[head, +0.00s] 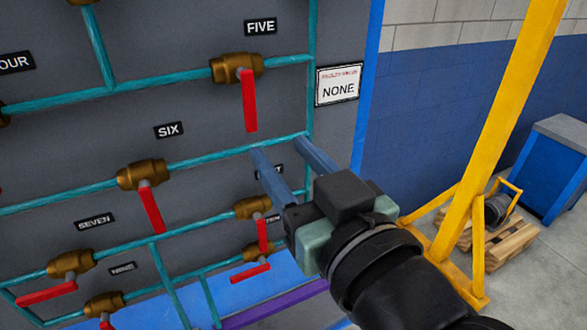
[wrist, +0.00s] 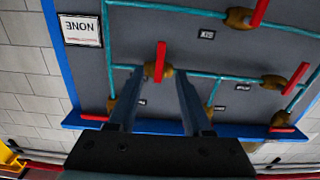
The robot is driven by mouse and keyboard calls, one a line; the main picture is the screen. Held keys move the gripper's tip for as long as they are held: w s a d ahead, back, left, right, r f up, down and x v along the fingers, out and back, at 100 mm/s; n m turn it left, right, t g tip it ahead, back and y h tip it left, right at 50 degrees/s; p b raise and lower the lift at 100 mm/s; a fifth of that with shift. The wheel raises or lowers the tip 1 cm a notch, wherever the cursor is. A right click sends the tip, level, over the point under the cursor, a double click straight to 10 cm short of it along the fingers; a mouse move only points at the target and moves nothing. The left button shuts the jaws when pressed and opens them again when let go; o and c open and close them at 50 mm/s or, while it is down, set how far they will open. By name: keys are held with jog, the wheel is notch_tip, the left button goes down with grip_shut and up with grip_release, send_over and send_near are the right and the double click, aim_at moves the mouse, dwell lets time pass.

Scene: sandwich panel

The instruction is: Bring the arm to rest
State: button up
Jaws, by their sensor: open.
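My gripper (head: 282,150) is at the lower right of the head view, in front of the grey panel (head: 200,125). Its two blue-grey fingers are spread apart with nothing between them. In the wrist view, which is upside down, the gripper (wrist: 159,78) points toward the panel. A brass valve with a red handle (wrist: 160,62) shows between and beyond the fingertips there. The fingers look apart from the panel, though the exact gap is hard to tell. The gripper covers part of a label and pipe in the head view.
The valve under FIVE (head: 237,68) has its red handle hanging down, as does the valve under SIX (head: 142,174). The valve under SEVEN (head: 70,264) has its handle nearly level. A sign reads NONE (head: 338,85). A yellow post (head: 500,130) and a pallet (head: 500,245) stand right.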

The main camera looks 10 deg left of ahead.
jog(key=shift+v, duration=0.9)
jog(key=s+d+r+m+t+h+p, duration=0.2)
jog(key=r+m+t+h+p, duration=0.1)
jog(key=r, duration=1.2)
jog(key=s+d+r+m+t+h+p, duration=0.2)
jog(key=r+m+t+h+p, duration=0.2)
jog(key=r, duration=1.2)
jog(key=t+h+p, duration=0.1)
jog(key=t+h, duration=0.2)
jog(key=t, duration=0.2)
jog(key=shift+d+p, duration=0.15)
jog(key=shift+p, duration=0.2)
